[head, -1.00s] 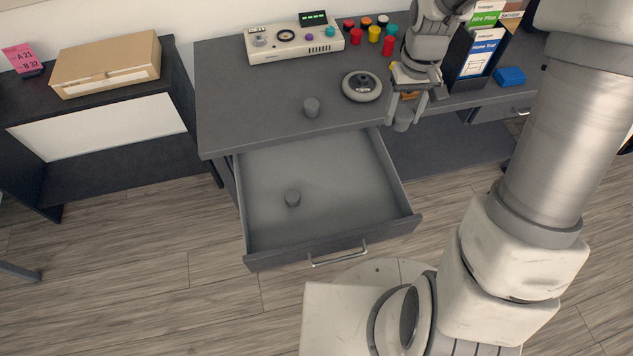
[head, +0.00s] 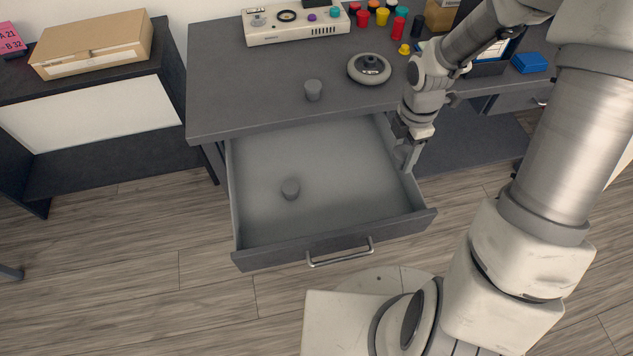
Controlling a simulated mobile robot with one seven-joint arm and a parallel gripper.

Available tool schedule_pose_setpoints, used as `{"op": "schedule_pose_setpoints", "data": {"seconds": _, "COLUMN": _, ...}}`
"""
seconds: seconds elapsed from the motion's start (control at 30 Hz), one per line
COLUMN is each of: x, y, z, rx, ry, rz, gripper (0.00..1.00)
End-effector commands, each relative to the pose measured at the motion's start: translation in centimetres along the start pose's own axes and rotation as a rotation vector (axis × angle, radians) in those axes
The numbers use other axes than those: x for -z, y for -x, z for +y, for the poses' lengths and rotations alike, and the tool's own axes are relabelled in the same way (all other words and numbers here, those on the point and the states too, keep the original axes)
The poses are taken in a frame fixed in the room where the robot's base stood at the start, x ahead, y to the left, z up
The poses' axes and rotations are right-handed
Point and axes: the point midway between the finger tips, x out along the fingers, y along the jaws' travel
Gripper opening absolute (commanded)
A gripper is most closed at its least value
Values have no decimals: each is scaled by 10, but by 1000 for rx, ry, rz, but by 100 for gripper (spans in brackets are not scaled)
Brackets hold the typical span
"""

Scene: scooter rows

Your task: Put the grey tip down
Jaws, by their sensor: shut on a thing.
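My gripper (head: 407,160) points down at the right side wall of the open drawer (head: 340,249). It is shut on a grey tip, which is mostly hidden and hard to tell from the fingers. I cannot tell whether the tip touches the drawer.
A round grey device (head: 369,69) and a cream control box (head: 291,22) sit on the desk. Several coloured caps, a small yellow piece (head: 404,49) and a blue block (head: 530,62) are at the back right. Most of the drawer floor is clear.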

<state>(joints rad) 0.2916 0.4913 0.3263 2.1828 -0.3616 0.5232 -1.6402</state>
Motion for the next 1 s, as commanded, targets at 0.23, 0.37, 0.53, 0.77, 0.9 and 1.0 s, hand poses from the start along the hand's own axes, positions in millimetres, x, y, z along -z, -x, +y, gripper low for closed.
{"op": "schedule_pose_setpoints", "data": {"seconds": 0.23, "x": 8, "y": -48, "z": -8, "rx": -10, "ry": 463, "rz": 13, "gripper": 4}}
{"op": "schedule_pose_setpoints", "data": {"seconds": 0.37, "x": 11, "y": -60, "z": -10, "rx": -17, "ry": 618, "rz": 15, "gripper": 4}}
{"op": "schedule_pose_setpoints", "data": {"seconds": 0.53, "x": 13, "y": -64, "z": -11, "rx": -22, "ry": 708, "rz": 17, "gripper": 4}}
{"op": "schedule_pose_setpoints", "data": {"seconds": 0.77, "x": 14, "y": -85, "z": -11, "rx": -21, "ry": 720, "rz": 18, "gripper": 4}}
{"op": "schedule_pose_setpoints", "data": {"seconds": 0.9, "x": 15, "y": -112, "z": -10, "rx": -20, "ry": 718, "rz": 18, "gripper": 4}}
{"op": "schedule_pose_setpoints", "data": {"seconds": 1.0, "x": 15, "y": -124, "z": -10, "rx": -22, "ry": 718, "rz": 17, "gripper": 4}}
